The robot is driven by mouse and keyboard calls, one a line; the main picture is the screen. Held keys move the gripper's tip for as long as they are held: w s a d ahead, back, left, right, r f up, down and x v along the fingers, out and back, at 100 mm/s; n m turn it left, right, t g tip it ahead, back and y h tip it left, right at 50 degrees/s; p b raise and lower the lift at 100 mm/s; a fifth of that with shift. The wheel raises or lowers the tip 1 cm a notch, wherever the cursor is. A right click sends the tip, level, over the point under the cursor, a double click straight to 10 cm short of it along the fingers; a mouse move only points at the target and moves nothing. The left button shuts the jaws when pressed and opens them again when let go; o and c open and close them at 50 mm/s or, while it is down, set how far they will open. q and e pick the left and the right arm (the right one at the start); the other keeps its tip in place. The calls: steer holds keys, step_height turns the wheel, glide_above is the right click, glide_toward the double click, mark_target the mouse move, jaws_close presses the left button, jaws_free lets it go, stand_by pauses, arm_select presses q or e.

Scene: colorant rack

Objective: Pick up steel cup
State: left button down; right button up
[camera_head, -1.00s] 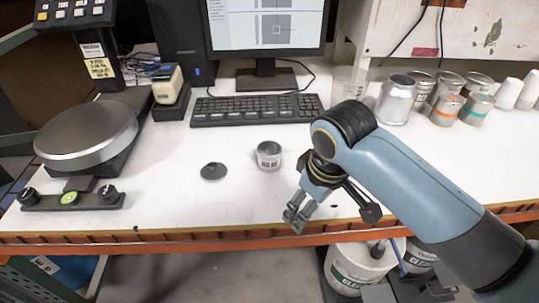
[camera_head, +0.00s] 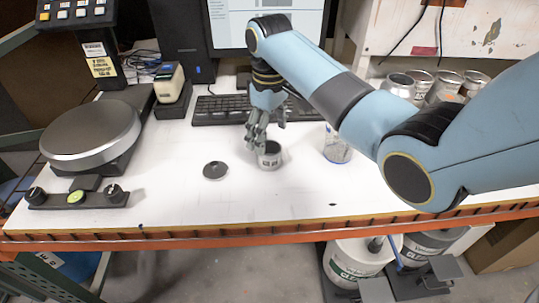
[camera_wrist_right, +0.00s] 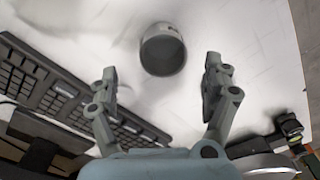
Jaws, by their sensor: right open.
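The steel cup (camera_head: 270,160), small, grey and open-topped with a dark label, stands upright on the white bench top near the middle. My right gripper (camera_head: 263,138) is over the cup's back left side in the head view, fingers pointing down and partly overlapping its rim. In the right wrist view the cup (camera_wrist_right: 163,52) is just beyond the open fingertips (camera_wrist_right: 160,75), roughly centred between them. The fingers are spread wide with nothing between them; I cannot tell whether any finger touches the cup. My left gripper is not in view.
A dark round lid (camera_head: 215,170) lies left of the cup. A round-plate scale (camera_head: 92,135) stands left. The bench's orange front edge (camera_head: 180,238) is nearer; white bench around the lid is free.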

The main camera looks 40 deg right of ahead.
mark_target(270, 150)
steer(key=f, duration=0.3)
steer(key=f+p, duration=0.1)
steer(key=f, duration=0.1)
steer(key=shift+s+a+f, duration=0.15)
steer(key=shift+s, duration=0.1)
steer(key=shift+c, duration=0.4)
steer(key=c, duration=1.3)
